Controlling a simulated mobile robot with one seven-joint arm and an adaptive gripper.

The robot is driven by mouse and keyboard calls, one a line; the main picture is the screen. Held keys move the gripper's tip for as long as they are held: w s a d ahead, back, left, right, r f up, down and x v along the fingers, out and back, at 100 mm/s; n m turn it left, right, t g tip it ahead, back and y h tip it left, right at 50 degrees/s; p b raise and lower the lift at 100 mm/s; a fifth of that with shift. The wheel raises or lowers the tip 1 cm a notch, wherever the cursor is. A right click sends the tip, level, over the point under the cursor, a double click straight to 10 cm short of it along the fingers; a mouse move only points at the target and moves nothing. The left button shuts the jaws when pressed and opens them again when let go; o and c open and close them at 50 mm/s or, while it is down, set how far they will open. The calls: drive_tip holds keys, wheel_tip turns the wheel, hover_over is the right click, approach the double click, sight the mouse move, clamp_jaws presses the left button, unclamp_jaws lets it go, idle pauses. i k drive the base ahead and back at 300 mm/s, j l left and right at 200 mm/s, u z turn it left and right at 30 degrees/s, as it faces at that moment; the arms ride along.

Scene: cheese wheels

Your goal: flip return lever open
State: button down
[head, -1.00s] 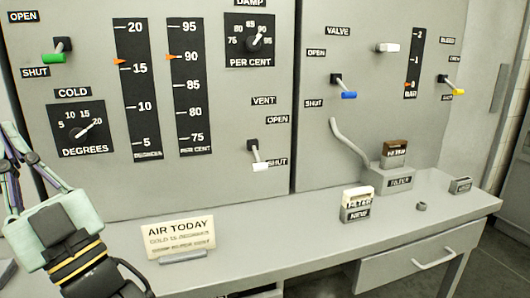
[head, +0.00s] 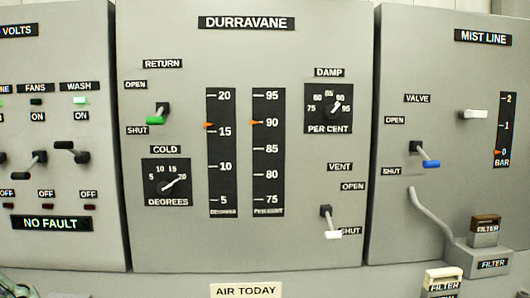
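The return lever (head: 156,119) is on the middle panel, under the RETURN label (head: 162,64). It has a dark pivot and a green handle tip that points down and left, beside the SHUT label (head: 137,131). The OPEN label (head: 135,85) is above it. Nothing touches the lever. Only a small piece of my arm shows at the bottom left corner. My gripper's fingers are not visible.
The vent lever (head: 331,224) with a white tip is lower right on the same panel, and the blue-tipped valve lever (head: 424,158) is on the right panel. A switch panel (head: 60,190) is at left. A filter block (head: 443,280) stands at the bottom right.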

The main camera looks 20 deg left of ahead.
sight(158, 117)
drive_tip(key=i+u, duration=0.35)
drive_tip(key=i+l+u, duration=0.15)
drive_tip(key=u, duration=0.15)
drive_tip(key=i, duration=0.1)
